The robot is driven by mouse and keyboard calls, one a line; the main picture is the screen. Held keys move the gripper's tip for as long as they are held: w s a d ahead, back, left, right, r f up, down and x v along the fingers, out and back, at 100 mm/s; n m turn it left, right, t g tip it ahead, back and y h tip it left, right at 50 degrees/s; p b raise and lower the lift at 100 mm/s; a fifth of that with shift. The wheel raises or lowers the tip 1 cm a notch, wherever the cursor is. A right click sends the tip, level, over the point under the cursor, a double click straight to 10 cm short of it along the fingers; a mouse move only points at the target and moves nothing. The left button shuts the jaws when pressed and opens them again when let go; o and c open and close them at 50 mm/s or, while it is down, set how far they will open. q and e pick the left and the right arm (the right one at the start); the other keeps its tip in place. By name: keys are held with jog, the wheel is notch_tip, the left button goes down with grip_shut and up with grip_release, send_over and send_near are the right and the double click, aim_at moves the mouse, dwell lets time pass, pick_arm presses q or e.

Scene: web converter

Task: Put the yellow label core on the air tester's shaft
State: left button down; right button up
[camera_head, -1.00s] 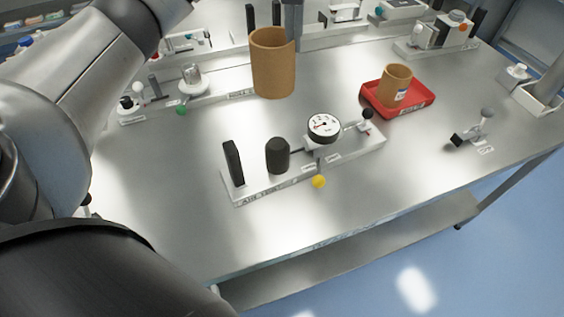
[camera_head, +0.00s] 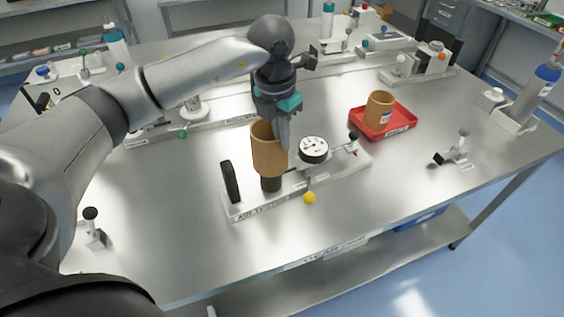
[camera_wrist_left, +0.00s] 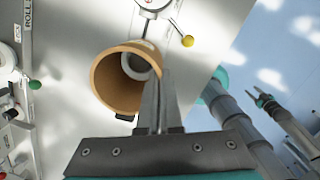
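A tan, yellow-brown core (camera_head: 265,150) hangs from my left gripper (camera_head: 284,138). The gripper is shut on the core's wall, as the left wrist view (camera_wrist_left: 158,90) also shows. The core (camera_wrist_left: 112,88) is upright in the head view. The air tester (camera_head: 236,212) has a short dark vertical shaft (camera_head: 271,184). The core's lower edge overlaps the shaft's top in the head view, with the shaft's lower part showing below. A pale round shape shows inside the core in the left wrist view. I cannot tell whether the shaft is inside the core.
The tester carries a dark upright plate (camera_head: 229,182), a dial gauge (camera_head: 314,149) and a yellow knob (camera_head: 310,198) close to the core. A second brown core (camera_head: 379,108) with a label stands in a red tray (camera_head: 404,127). The table front is clear.

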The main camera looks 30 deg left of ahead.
aim_at(282, 163)
pick_arm(q)
jog(key=shift+f, duration=3.95)
jog(key=shift+f, duration=0.25)
jog(key=c, duration=1.4)
grip_release()
jog(key=shift+r, duration=0.1)
jog(key=shift+r, duration=0.1)
jog(key=r, duration=0.4)
jog(key=s+r, duration=0.1)
jog(key=r, duration=0.7)
jog(key=shift+s+a, duration=0.1)
jog(key=shift+s, duration=0.1)
